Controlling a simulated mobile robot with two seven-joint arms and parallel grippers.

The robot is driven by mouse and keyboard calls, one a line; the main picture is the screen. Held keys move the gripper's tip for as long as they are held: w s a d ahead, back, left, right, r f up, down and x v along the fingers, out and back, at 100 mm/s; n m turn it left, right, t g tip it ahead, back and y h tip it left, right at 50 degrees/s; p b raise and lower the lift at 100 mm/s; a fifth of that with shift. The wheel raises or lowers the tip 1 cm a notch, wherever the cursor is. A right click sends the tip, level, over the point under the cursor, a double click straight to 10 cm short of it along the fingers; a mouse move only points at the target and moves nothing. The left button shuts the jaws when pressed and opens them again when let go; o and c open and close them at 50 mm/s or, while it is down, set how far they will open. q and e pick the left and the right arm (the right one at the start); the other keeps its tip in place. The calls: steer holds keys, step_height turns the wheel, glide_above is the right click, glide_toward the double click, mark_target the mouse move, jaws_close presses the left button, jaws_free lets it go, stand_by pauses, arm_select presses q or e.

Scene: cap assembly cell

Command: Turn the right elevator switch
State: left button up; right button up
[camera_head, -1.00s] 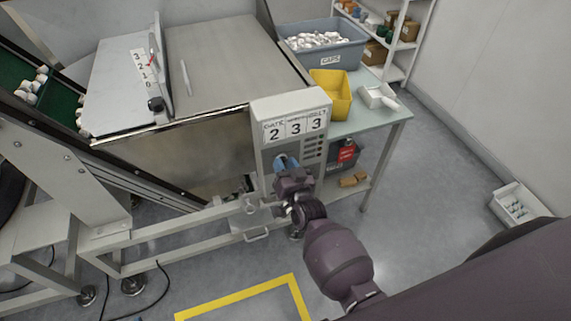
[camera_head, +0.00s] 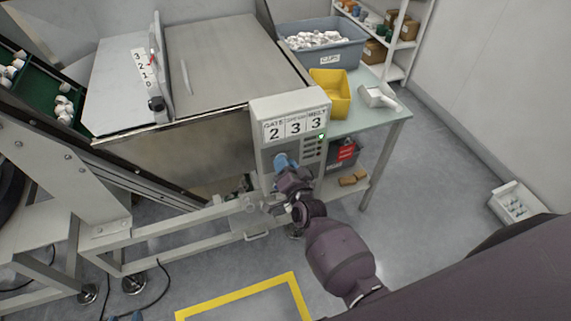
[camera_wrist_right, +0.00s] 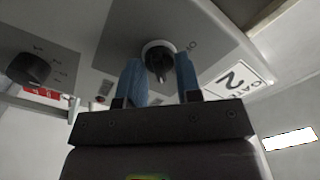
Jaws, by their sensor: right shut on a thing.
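The grey control box (camera_head: 291,106) carries a panel with the numbers 2, 3, 3. My right gripper (camera_head: 284,164) is at the lower left of its face, its blue fingers partly hiding what they hold. In the right wrist view, the two blue fingers are shut on a black rotary switch (camera_wrist_right: 158,57) near the number 2. Another black knob (camera_wrist_right: 28,68) sits on a separate panel at the left of that view. Blue tips that look like my left gripper (camera_head: 128,317) barely show at the bottom edge; their opening is unclear.
A table with a blue-grey caps bin (camera_head: 322,55), a yellow bin (camera_head: 331,94) and a white scoop (camera_head: 378,97) stands right of the control box. A green conveyor (camera_head: 40,92) with white caps is at the left. The floor around the yellow marking (camera_head: 238,294) is open.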

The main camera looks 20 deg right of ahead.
steer(key=o, duration=0.9)
steer(key=s, duration=1)
steer(key=shift+s+d, duration=0.15)
steer(key=shift+s, duration=0.25)
steer(key=s+d+f+n+g, duration=0.2)
steer(key=s+d+n, duration=0.3)
steer(key=s, duration=0.3)
steer(key=s+d+f+n+g, duration=0.2)
steer(key=s+d+n+g, duration=0.2)
steer(key=s, duration=0.4)
steer(key=shift+d+n+g+h, duration=0.3)
steer(key=shift+d+n+h, duration=0.1)
steer(key=shift+d, duration=0.05)
